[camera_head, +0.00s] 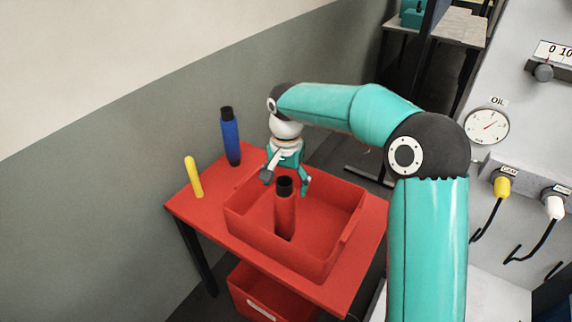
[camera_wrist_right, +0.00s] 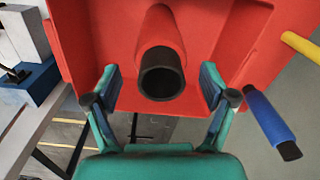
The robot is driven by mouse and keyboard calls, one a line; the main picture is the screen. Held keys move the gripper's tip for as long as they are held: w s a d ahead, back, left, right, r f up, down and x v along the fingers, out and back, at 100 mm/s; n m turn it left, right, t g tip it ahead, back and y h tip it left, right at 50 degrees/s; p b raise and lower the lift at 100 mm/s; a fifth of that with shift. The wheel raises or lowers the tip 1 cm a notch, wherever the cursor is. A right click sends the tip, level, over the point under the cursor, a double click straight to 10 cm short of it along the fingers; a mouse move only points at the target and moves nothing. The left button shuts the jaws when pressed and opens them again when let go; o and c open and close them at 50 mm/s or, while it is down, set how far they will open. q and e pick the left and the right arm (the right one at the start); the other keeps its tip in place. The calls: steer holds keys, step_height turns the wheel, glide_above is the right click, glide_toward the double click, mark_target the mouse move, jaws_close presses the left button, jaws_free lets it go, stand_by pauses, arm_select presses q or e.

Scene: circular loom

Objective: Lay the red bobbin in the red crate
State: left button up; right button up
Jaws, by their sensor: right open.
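The red bobbin (camera_head: 285,215), with a black end, is inside the red crate (camera_head: 336,249) on the red table. It looks roughly upright, black end up; I cannot tell whether its lower end touches the crate floor. My right gripper (camera_head: 287,186) is open, at the bobbin's upper end. In the right wrist view the red bobbin (camera_wrist_right: 160,38) points its hollow black end toward the camera, between the spread fingers of my right gripper (camera_wrist_right: 160,90), with gaps on both sides. The red crate (camera_wrist_right: 90,40) surrounds it there. My left gripper is not in view.
Another red crate (camera_head: 250,290) sits below the table. A machine panel with an oil gauge (camera_head: 487,127) and hanging cables is at the right.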

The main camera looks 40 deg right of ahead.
step_height(320, 180, up, 7)
steer(key=shift+f, duration=0.1)
steer(key=shift+s, duration=0.15)
stand_by(0.5)
